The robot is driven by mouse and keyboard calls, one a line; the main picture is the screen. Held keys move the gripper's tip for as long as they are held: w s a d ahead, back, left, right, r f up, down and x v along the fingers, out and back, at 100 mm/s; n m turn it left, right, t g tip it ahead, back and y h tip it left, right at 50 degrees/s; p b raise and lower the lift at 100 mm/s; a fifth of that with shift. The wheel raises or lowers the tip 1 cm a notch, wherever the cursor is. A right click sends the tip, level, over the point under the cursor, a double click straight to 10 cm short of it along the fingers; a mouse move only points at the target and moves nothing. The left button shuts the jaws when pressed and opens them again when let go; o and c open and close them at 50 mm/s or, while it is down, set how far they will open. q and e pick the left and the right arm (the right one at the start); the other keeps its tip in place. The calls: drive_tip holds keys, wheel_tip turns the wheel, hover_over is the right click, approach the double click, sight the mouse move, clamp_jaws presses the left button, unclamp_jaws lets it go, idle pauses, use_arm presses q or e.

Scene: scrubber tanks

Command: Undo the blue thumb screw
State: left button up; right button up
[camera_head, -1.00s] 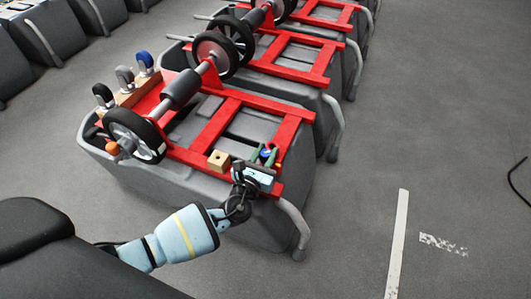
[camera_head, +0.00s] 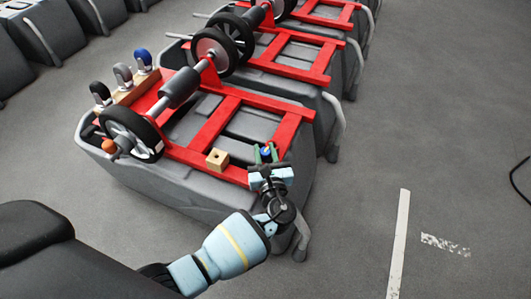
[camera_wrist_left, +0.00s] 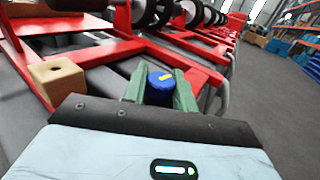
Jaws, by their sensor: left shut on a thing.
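My left gripper (camera_head: 265,154) is shut on the screw, with a green finger on each side of the head. The wrist view shows the same fingers (camera_wrist_left: 160,86) around it. The screw's shaft is hidden. My right gripper is not in view.
A wooden block with a hole (camera_head: 217,159) stands on the red frame just left of my gripper. A rack of casters (camera_head: 122,85) and a wheeled axle (camera_head: 180,88) lie further left. More tanks stand behind. The floor at right is clear.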

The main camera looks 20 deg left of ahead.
use_arm(q)
drive_tip(key=n+g+y, duration=0.1)
drive_tip(key=n+y+b, duration=0.1)
drive_tip(key=shift+d+f+g+y, duration=0.1)
drive_tip(key=shift+f+g+y, duration=0.2)
drive_tip(key=shift+g, duration=0.1)
drive_tip(key=n+g+y+b, duration=0.4)
drive_tip(key=g+b, duration=0.1)
drive_tip(key=g, duration=0.1)
drive_tip(key=shift+n+y, duration=0.3)
drive_tip(key=shift+n, duration=0.1)
drive_tip(key=shift+n+g+y+b, duration=0.5)
drive_tip(key=shift+n+g+b, duration=0.4)
drive_tip(key=shift+g, duration=0.4)
drive_tip(key=shift+r+g, duration=0.15)
drive_tip(key=shift+g, duration=0.15)
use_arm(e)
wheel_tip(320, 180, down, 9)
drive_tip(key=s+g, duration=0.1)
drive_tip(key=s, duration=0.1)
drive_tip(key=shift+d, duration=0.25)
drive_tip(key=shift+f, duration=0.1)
use_arm(q)
drive_tip(key=o, duration=0.9)
drive_tip(key=shift+o, duration=0.3)
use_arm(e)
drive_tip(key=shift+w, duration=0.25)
